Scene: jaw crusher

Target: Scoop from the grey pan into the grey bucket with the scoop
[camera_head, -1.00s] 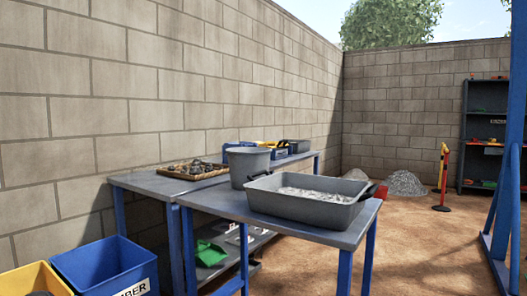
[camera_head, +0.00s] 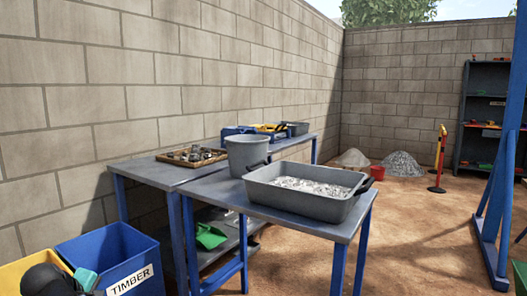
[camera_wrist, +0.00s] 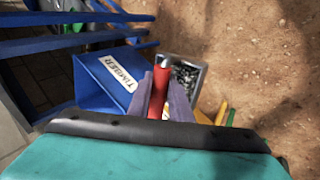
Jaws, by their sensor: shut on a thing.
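The grey pan (camera_head: 340,206) stands on the near table in the head view and holds a layer of pale gravel. The grey bucket (camera_head: 249,157) stands upright just behind it, and its inside is mostly hidden. My gripper (camera_wrist: 166,98) shows in the wrist view, its fingers closed on a red handle (camera_wrist: 160,85), apparently the scoop's. A grey-rimmed shape (camera_wrist: 201,78) with dark pieces in it shows beyond the handle; I cannot tell whether it is the scoop's bowl. In the head view, my wrist is at the lower left, away from the pan and bucket, and the scoop is hidden.
The blue TIMBER bin (camera_head: 100,249) and a yellow bin (camera_head: 20,272) stand at the lower left. A tray of stones (camera_head: 190,158) lies on the table left of the bucket. A green item (camera_head: 210,237) is on the lower shelf. A blue post (camera_head: 497,210) rises at right.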

